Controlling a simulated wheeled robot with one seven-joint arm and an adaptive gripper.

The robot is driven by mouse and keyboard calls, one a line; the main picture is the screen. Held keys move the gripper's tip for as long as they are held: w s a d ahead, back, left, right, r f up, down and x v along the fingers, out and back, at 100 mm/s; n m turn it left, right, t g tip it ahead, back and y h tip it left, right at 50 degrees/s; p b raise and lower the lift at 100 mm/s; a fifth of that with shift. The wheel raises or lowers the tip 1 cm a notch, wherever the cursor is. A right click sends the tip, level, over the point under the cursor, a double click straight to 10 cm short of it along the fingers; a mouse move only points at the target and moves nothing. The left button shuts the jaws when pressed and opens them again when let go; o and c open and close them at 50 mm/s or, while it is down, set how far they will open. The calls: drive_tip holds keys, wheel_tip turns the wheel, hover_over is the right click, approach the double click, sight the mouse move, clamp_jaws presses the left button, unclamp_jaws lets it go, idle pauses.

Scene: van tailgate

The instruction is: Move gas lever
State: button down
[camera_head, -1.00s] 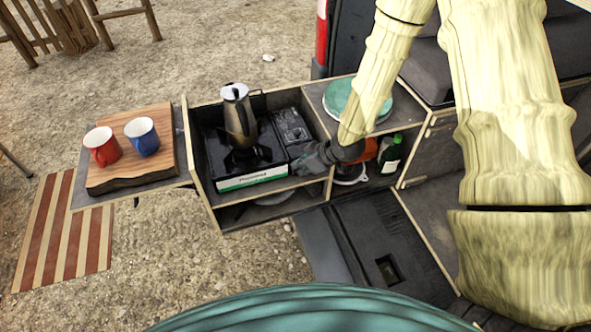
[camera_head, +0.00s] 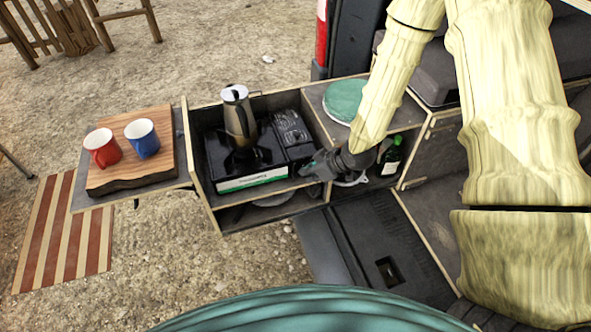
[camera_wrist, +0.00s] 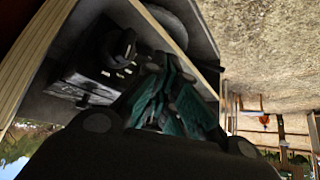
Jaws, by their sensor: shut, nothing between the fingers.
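The black camping stove (camera_head: 250,180) sits in the pulled-out drawer, with a white and green label on its front face. A metal moka pot (camera_head: 238,115) stands upright on its burner. My gripper (camera_head: 310,172) is shut and empty at the stove's front right corner, by the drawer's front edge. I cannot tell whether it touches the stove. The gas lever cannot be made out; that corner is dark and partly covered by my gripper. In the wrist view my closed fingers (camera_wrist: 165,100) fill the middle, with a dark box-like part (camera_wrist: 90,75) of the stove behind them.
A wooden board (camera_head: 130,175) with a red mug (camera_head: 102,148) and a blue mug (camera_head: 142,138) is on the left shelf. A green round lid (camera_head: 344,100) lies on the top right, and a green bottle (camera_head: 391,157) stands in the compartment beside my gripper.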

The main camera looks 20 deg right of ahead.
drive_tip(key=v, duration=1.2)
idle(0.3)
idle(0.4)
drive_tip(key=s+a+f+m+g+h+b, duration=0.2)
drive_tip(key=s+f+m, duration=0.2)
drive_tip(key=s+f, duration=1)
drive_tip(key=s+a+f+m+g+h+b, duration=0.1)
drive_tip(key=s+f+m+g+h+b, duration=0.1)
drive_tip(key=s+f, duration=1.2)
drive_tip(key=shift+a+f+m+g+h+b, duration=0.5)
drive_tip(key=shift+f+m+g, duration=0.35)
drive_tip(key=shift+m, duration=0.35)
drive_tip(key=c, duration=2.2)
unclamp_jaws()
drive_tip(key=shift+d, duration=0.1)
